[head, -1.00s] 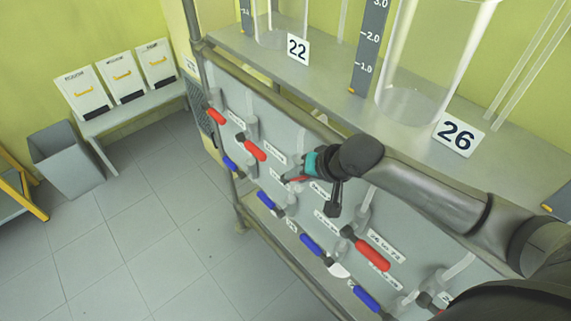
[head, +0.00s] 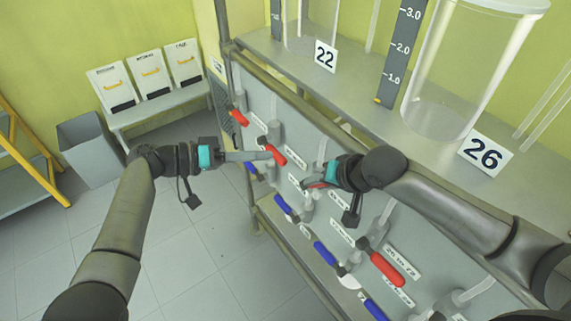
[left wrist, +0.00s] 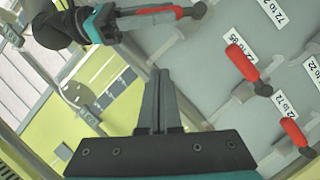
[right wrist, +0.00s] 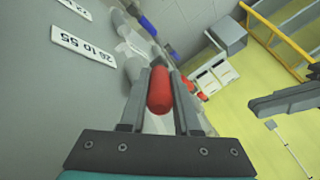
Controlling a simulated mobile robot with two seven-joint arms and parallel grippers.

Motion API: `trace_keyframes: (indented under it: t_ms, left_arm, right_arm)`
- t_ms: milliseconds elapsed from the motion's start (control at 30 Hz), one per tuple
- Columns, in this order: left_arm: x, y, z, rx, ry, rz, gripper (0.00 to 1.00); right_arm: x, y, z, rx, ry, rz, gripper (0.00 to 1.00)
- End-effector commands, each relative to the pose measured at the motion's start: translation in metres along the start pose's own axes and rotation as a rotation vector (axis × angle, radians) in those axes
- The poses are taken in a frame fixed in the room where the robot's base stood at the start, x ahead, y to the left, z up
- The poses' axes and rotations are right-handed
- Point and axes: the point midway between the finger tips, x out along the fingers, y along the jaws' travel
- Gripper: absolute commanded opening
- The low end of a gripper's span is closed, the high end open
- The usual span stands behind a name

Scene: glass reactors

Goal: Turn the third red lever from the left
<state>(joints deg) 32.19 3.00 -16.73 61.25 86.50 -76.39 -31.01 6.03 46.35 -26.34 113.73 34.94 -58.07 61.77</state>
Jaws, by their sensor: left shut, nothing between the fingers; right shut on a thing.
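Red levers sit in a row on the grey panel (head: 340,240). The first (head: 239,117) and second (head: 276,154) are at the left, and the fourth (head: 387,268) is lower right. My right gripper (head: 312,184) is shut on the third red lever, which shows between its fingers (right wrist: 160,90) in the right wrist view. My left gripper (head: 266,155) is shut and empty, its fingertips by the second lever in the head view; whether they touch is unclear there. In the left wrist view its fingers (left wrist: 158,100) appear apart from the levers (left wrist: 243,62).
Blue levers (head: 285,205) run in a lower row on the panel. Glass vessels (head: 465,70) stand on the shelf above, with plates 22 (head: 325,56) and 26 (head: 485,153). A grey bin (head: 90,150) and a bench (head: 160,108) stand far left. The floor left of the panel is clear.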

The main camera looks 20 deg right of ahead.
Motion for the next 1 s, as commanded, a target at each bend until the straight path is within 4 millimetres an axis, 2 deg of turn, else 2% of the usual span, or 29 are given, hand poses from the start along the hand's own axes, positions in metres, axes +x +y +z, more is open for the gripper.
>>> trace_keyframes:
  t_ms: [300, 567, 600, 800, 1000]
  left_arm:
    - [0.059, 0.001, 0.000, -0.003, -0.001, 0.001, 0.00]
    - [0.097, 0.000, 0.001, -0.004, -0.002, -0.001, 0.00]
    - [0.097, -0.002, 0.011, -0.006, -0.001, -0.003, 0.00]
    - [0.101, -0.002, 0.032, -0.004, -0.001, -0.003, 0.00]
    - [0.103, -0.001, 0.039, -0.003, 0.001, -0.004, 0.00]
  right_arm:
    - [0.000, -0.001, -0.001, 0.000, 0.002, -0.002, 0.00]
    - [0.000, -0.001, -0.001, 0.000, 0.001, -0.001, 0.00]
    - [0.000, -0.001, -0.001, 0.000, 0.001, -0.001, 0.00]
    - [0.000, 0.000, -0.001, 0.000, 0.001, -0.001, 0.00]
    - [0.000, 0.000, 0.000, 0.000, 0.001, -0.001, 0.00]
